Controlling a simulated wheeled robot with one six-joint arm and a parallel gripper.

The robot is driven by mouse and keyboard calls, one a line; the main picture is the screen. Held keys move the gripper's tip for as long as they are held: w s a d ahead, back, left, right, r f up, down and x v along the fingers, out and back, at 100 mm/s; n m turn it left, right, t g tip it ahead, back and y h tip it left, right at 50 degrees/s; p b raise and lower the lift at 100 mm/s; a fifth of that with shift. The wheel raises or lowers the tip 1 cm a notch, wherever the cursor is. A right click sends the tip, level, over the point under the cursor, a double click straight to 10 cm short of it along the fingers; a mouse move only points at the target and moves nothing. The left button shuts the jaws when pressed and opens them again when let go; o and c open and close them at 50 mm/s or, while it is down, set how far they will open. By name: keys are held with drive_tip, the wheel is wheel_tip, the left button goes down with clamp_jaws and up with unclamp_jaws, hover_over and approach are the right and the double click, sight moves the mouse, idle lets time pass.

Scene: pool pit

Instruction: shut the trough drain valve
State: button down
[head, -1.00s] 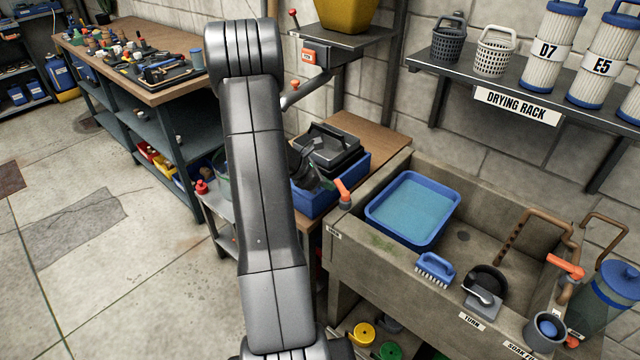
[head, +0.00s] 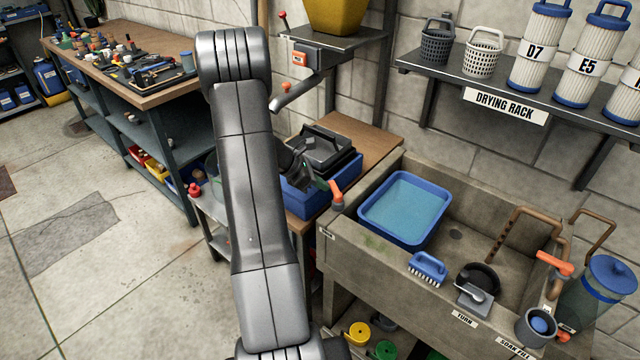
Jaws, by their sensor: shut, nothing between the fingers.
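The trough (head: 345,262) is a concrete sink at the right. An orange-handled valve (head: 336,192) stands at its left corner, handle tilted upward; the small label below it is too small to read. A second orange-handled valve (head: 554,262) sits on copper pipe at the trough's right end, near the "SOAK FILL" label. My gripper (head: 322,184) is shut and empty, just left of the corner valve's handle. It is partly hidden behind my arm, and I cannot tell whether it touches the handle.
A blue basin of water (head: 365,212), a blue brush (head: 428,268) and a grey lever fitting (head: 474,294) are on the trough. A blue crate with a black case (head: 325,148) lies behind my gripper. The drying rack (head: 470,86) hangs above.

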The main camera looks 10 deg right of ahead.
sight(335, 186)
drive_tip(key=d+m+g, duration=0.1)
drive_tip(key=m+g, duration=0.1)
drive_tip(key=w+d+m+g+y+p, duration=0.1)
drive_tip(key=m, duration=0.2)
drive_tip(key=d+m+g, duration=0.1)
drive_tip(key=m+g, duration=0.1)
drive_tip(key=shift+w+d+f+m+g+y+p, duration=0.1)
drive_tip(key=shift+w+d+m+g+y+p, duration=0.2)
drive_tip(key=shift+w+y, duration=0.1)
drive_tip(key=shift+d+m+g, duration=0.35)
drive_tip(key=shift+m+g, duration=0.05)
drive_tip(key=shift+m, duration=0.1)
drive_tip(key=shift+s+a, duration=0.15)
drive_tip(key=shift+s, duration=0.05)
drive_tip(key=shift+s+a, duration=0.35)
drive_tip(key=shift+s, duration=0.15)
drive_tip(key=b+v, duration=0.1)
drive_tip(key=v, duration=1.3)
drive_tip(key=shift+d+b, duration=0.15)
drive_tip(key=shift+b, duration=0.15)
drive_tip(key=shift+s+d, duration=0.1)
